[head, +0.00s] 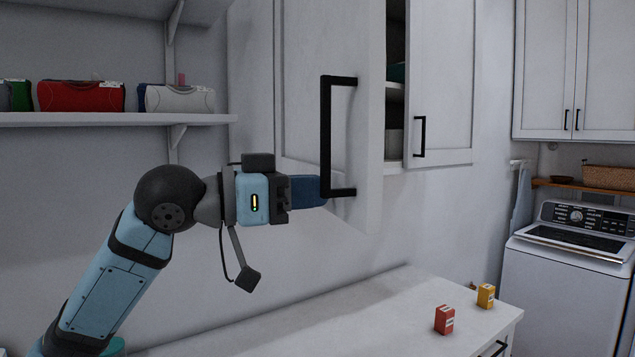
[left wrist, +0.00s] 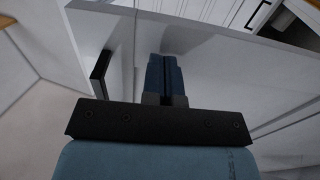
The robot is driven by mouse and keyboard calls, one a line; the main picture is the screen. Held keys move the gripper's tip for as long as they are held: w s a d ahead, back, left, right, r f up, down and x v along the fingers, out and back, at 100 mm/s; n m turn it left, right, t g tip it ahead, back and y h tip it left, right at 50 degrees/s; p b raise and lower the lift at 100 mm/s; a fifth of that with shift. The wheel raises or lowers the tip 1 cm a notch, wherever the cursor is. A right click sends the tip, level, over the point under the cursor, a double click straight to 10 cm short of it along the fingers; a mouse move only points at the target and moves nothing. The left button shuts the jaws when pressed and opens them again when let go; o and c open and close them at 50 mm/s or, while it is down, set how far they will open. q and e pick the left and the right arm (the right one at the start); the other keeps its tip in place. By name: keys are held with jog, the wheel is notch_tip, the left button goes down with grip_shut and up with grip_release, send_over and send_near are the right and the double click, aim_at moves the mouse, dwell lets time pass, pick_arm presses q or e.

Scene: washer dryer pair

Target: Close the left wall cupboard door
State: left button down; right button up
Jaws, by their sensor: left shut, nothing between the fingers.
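The left wall cupboard door (head: 354,130) stands open, swung out toward me, with a long black handle (head: 326,135) on its face. My right gripper is out of view.
A white counter (head: 300,325) runs below, carrying a red box (head: 444,320) and a yellow box (head: 486,296). A wall shelf (head: 120,119) at left holds several cases. A washer (head: 565,265) stands at right. The space above the counter is clear.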

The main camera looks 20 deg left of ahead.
pick_arm(q)
jog(key=shift+w+d, duration=0.3)
jog(key=shift+d, duration=0.1)
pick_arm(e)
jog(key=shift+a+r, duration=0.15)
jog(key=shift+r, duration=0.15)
